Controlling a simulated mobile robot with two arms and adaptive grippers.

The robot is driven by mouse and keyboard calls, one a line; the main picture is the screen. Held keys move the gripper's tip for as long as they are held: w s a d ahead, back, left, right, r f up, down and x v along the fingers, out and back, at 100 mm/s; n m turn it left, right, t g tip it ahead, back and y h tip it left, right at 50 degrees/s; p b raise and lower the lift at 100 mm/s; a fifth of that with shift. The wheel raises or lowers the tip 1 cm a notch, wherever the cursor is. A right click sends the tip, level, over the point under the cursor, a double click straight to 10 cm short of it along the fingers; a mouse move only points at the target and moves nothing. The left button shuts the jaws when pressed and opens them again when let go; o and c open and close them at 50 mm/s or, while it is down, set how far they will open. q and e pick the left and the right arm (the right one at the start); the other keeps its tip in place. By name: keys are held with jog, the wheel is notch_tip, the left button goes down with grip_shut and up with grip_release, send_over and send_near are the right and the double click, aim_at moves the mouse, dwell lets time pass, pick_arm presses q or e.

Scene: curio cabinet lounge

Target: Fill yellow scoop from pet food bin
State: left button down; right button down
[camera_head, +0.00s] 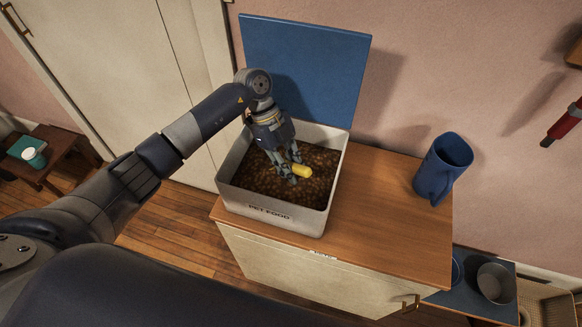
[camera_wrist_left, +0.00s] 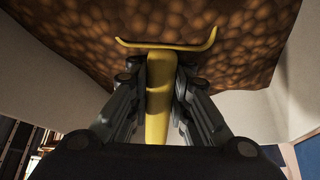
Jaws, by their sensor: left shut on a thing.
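The white pet food bin (camera_head: 270,213) stands on the wooden cabinet top with its blue lid (camera_head: 308,60) raised behind it. Brown kibble (camera_head: 265,177) covers the inside; it also fills the upper part of the left wrist view (camera_wrist_left: 200,22). My left gripper (camera_head: 295,171) reaches down into the bin and is shut on the yellow scoop (camera_head: 303,171). In the left wrist view the scoop's handle (camera_wrist_left: 158,95) lies between the fingers, and its curved yellow edge lies against the kibble. How much the scoop holds is hidden. My right gripper is not in view.
A blue pitcher (camera_head: 443,168) stands on the right of the wooden top (camera_head: 385,215). The wood between it and the bin is clear. A grey bowl (camera_head: 495,282) sits lower right on a dark mat. A side table (camera_head: 68,152) is far left.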

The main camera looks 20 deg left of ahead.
pick_arm(q)
jog(key=shift+r, duration=0.1)
notch_tip(320, 180, up, 7)
jog(key=p, duration=0.6)
jog(key=shift+p, duration=0.35)
jog(key=shift+r+p, duration=2.55)
jog(key=shift+r, duration=0.4)
